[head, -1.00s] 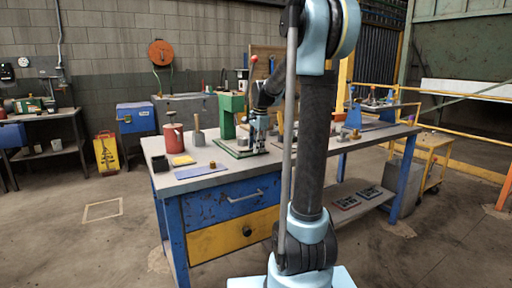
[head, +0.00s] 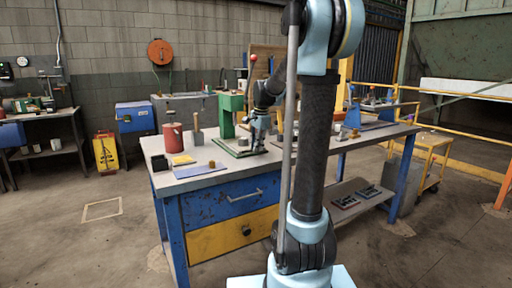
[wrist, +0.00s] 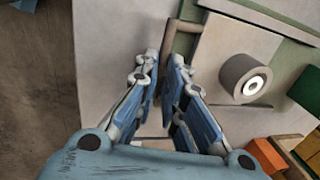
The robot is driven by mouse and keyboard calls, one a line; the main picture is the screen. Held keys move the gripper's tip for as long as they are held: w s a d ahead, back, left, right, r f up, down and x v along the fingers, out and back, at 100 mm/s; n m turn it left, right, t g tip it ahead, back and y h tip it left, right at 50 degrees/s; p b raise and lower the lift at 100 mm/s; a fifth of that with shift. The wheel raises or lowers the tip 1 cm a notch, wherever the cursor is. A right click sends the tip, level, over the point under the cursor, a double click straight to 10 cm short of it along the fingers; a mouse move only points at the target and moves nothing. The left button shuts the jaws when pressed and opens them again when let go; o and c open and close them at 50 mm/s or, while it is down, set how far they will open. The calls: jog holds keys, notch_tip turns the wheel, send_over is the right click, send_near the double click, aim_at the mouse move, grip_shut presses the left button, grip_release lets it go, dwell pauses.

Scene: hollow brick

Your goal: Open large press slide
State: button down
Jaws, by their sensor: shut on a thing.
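The green press (head: 228,112) stands on the workbench, with a red-knobbed lever (head: 253,60) above it. In the wrist view, the pale slide plate (wrist: 215,48) lies by the green base (wrist: 282,22), with a round cylinder (wrist: 245,77) on it. A brown bent handle (wrist: 181,26) sticks out at the plate's left edge. My gripper (wrist: 165,58) is shut on this handle, whose lower end runs between the fingertips. In the head view my gripper (head: 257,143) is low at the press front; the handle is too small to tell there.
The workbench (head: 215,181) also holds a red can (head: 173,135), a yellow block (head: 183,160), a blue sheet (head: 200,170) and a grey block with an upright handle (head: 197,134). In the wrist view, an orange block (wrist: 268,156) lies lower right. Bare bench top lies left of the handle.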

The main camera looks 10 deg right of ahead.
jog(key=c, duration=1.7)
grip_release()
jog(key=shift+d, duration=0.1)
jog(key=r, duration=0.4)
jog(key=s+r, duration=0.1)
jog(key=r, duration=0.2)
jog(key=s+r, duration=0.1)
jog(key=r, duration=0.3)
jog(key=shift+d+r, duration=0.35)
jog(key=shift+d, duration=0.05)
jog(key=s+d+f+n, duration=0.1)
jog(key=s+f+n, duration=0.3)
jog(key=s+f, duration=0.4)
jog(key=s+d+f+n, duration=0.1)
jog(key=s+f+n, duration=0.4)
jog(key=s+f, duration=0.4)
jog(key=s+d+f+n, duration=0.1)
jog(key=s+f+n, duration=0.3)
jog(key=s+f, duration=0.5)
jog(key=shift+s+d+f+n+h, duration=0.1)
jog(key=shift+s+d+n+h, duration=0.1)
jog(key=shift+s, duration=1.65)
jog(key=shift+s+d+f+n+h, duration=0.1)
jog(key=shift+s+h, duration=0.1)
jog(key=shift+s, duration=1.65)
